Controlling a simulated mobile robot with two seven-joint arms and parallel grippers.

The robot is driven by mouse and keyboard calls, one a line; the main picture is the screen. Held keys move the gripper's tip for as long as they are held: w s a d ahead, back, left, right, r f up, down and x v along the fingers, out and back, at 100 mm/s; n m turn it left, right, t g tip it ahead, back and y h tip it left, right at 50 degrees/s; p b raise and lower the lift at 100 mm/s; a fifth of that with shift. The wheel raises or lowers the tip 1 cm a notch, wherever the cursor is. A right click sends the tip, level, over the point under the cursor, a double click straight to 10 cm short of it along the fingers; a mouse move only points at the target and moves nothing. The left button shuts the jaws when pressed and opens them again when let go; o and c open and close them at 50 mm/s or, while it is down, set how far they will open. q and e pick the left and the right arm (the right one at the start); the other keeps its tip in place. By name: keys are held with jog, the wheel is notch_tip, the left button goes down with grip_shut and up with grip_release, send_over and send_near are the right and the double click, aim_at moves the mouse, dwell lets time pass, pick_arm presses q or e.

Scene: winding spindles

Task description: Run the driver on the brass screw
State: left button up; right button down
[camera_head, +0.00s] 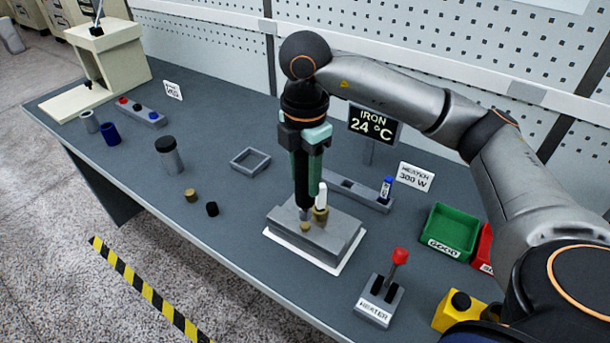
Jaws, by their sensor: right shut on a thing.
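My right gripper (305,135) is shut on an upright, dark driver (304,188), which hangs straight down from it. The driver's lower end is just above a small brass screw (305,227) on a grey block (340,235). I cannot tell whether the tip touches the screw. A second brass piece with a white top (321,203) stands on the block just right of the driver. The block sits on a white plate on the bench. My left gripper is not in view.
A heater switch with a red knob (399,257) stands to the right front. A green bin (452,230) and a red bin lie further right. A slotted grey holder (355,190) is behind the block. Loose brass and black caps (211,209) lie left, with free bench between.

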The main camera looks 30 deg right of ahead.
aim_at(305, 158)
jog(key=shift+r+p, duration=1.25)
jog(key=shift+r, duration=0.8)
